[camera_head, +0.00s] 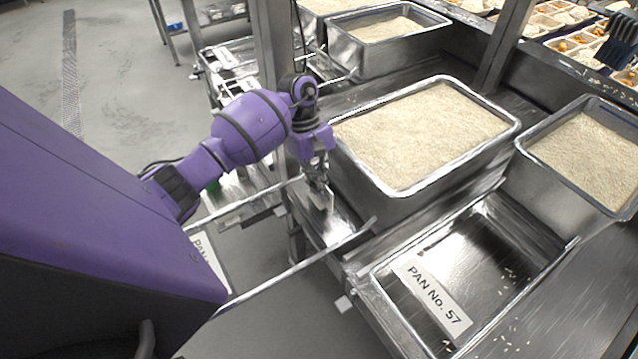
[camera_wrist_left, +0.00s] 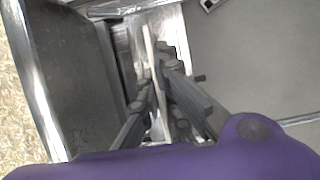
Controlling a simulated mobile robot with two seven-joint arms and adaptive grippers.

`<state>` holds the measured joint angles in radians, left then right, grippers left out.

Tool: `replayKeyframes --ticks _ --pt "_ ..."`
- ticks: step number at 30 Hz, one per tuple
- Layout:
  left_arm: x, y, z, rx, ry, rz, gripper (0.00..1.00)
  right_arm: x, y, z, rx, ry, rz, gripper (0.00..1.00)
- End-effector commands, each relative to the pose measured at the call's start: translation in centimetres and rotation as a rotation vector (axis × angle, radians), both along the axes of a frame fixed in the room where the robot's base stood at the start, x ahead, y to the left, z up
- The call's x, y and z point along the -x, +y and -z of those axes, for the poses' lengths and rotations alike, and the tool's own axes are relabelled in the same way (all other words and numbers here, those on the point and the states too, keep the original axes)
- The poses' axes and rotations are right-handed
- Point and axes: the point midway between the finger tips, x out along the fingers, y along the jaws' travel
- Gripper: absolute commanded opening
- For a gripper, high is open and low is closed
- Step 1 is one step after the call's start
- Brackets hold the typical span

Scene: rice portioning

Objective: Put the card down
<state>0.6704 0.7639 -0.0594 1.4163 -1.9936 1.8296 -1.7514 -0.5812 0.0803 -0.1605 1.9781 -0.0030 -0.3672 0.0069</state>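My left gripper (camera_head: 318,180) is beside the near left wall of a rice-filled pan (camera_head: 381,201), above a metal ledge. In the left wrist view the gripper (camera_wrist_left: 155,88) has its fingers closed on a thin pale card (camera_wrist_left: 149,48), seen nearly edge-on. The card (camera_head: 329,201) also shows as a small white sliver below the fingers in the head view; any print on it cannot be read. Another card (camera_head: 433,293), marked "PAN No. 57", lies in a nearly empty pan (camera_head: 482,335) at the lower right. My right gripper is not in view.
More rice pans stand at the right (camera_head: 545,180) and back (camera_head: 340,50). A white sign starting "PAN" (camera_head: 208,262) is partly hidden behind my purple arm. Metal rails (camera_head: 290,273) extend left of the counter. Loose grains lie in the nearly empty pan.

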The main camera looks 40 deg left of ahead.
Motion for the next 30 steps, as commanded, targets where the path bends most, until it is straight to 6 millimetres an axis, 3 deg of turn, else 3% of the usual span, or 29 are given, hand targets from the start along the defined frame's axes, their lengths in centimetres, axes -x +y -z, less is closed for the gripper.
replayKeyframes --ticks 6,17,18,22,30 --pt "0.1 0.1 2.8 0.0 0.002 -0.001 0.0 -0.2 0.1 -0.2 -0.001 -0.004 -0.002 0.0" --pt "0.1 0.2 3.4 -0.003 0.001 0.0 0.0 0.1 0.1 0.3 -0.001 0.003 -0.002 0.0" --pt "0.1 0.2 3.2 -0.001 0.001 -0.001 0.08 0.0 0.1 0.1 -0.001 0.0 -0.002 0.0" --pt "0.1 0.2 3.1 -0.001 0.0 -0.001 0.23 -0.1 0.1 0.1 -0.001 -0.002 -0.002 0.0" --pt "0.1 0.2 3.0 -0.001 0.0 -0.001 0.23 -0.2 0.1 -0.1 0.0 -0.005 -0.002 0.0"
